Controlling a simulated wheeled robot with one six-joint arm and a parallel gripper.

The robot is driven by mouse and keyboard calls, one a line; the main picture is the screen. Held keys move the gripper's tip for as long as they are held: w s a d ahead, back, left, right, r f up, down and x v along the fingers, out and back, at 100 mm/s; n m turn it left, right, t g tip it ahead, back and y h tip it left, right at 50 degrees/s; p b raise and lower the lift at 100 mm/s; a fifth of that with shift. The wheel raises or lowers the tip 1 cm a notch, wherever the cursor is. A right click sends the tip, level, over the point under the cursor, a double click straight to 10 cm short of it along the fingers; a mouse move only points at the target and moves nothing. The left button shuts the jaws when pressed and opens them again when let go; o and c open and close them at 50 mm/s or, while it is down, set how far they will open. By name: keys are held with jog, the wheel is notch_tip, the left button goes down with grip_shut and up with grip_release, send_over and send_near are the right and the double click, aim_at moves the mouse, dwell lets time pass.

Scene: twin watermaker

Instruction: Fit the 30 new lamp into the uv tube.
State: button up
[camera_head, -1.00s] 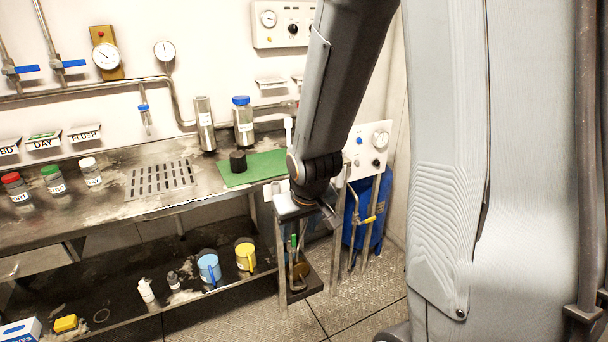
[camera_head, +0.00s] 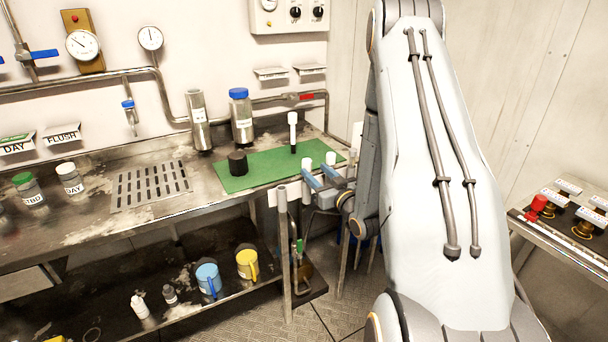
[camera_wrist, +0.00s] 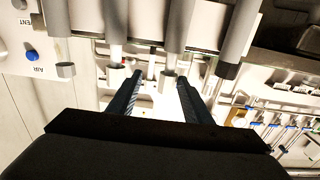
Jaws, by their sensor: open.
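A white lamp-like tube with a dark lower end (camera_head: 293,130) stands upright on the green mat (camera_head: 262,171). Its label is too small to read. My gripper (camera_head: 321,178) is open, its blue fingers near the mat's front right edge, in front of that tube and apart from it. Short pale upright tube ends (camera_head: 306,164) show close around the fingers. In the wrist view, my gripper (camera_wrist: 158,88) is open with no held thing visible, and a short grey cylinder (camera_wrist: 167,80) appears between or beyond the fingers. I cannot tell which tube is the uv tube.
A black cylinder (camera_head: 237,163) sits on the mat. A steel cylinder (camera_head: 198,121) and a blue-capped bottle (camera_head: 241,117) stand behind it. A grey post (camera_head: 282,198) rises at the bench front.

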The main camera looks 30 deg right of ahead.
jog(key=w+p, duration=0.1)
jog(key=w, duration=0.1)
jog(key=w+a+p, duration=0.1)
jog(key=w, duration=0.1)
jog(key=w+r+p, duration=0.1)
jog(key=w, duration=0.2)
jog(key=shift+a, duration=0.4)
jog(key=shift+w, duration=0.4)
jog(key=shift+d, duration=0.1)
jog(key=c, duration=1.1)
jog(key=shift+c, duration=0.2)
notch_tip(320, 180, up, 18)
jog(key=b, duration=0.4)
